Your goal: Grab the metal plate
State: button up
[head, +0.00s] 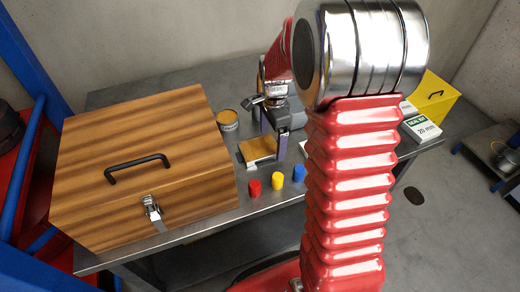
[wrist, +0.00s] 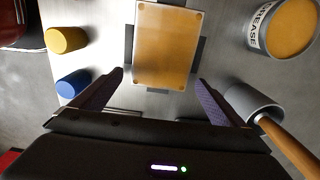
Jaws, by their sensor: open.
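A flat rectangular plate with a golden-tan face and pale rim, apparently the metal plate (head: 258,148), lies on the grey bench beside the wooden box. In the wrist view the plate (wrist: 166,45) rests over a dark cross-shaped support. My gripper (head: 273,146) is above the plate. In the wrist view my gripper (wrist: 160,77) has its two purple-padded fingers apart, one toward each side of the plate's near end, with nothing held. I cannot tell the height between fingertips and plate.
A grease tin (wrist: 282,30) and a grey-headed mallet (wrist: 252,104) lie close on the right in the wrist view. Red (head: 254,188), yellow (head: 277,181) and blue (head: 299,173) cylinders stand near the bench's front edge. The large wooden box (head: 145,165) fills the bench's left.

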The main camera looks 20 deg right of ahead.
jog(key=shift+f, duration=0.65)
jog(key=c, duration=1.7)
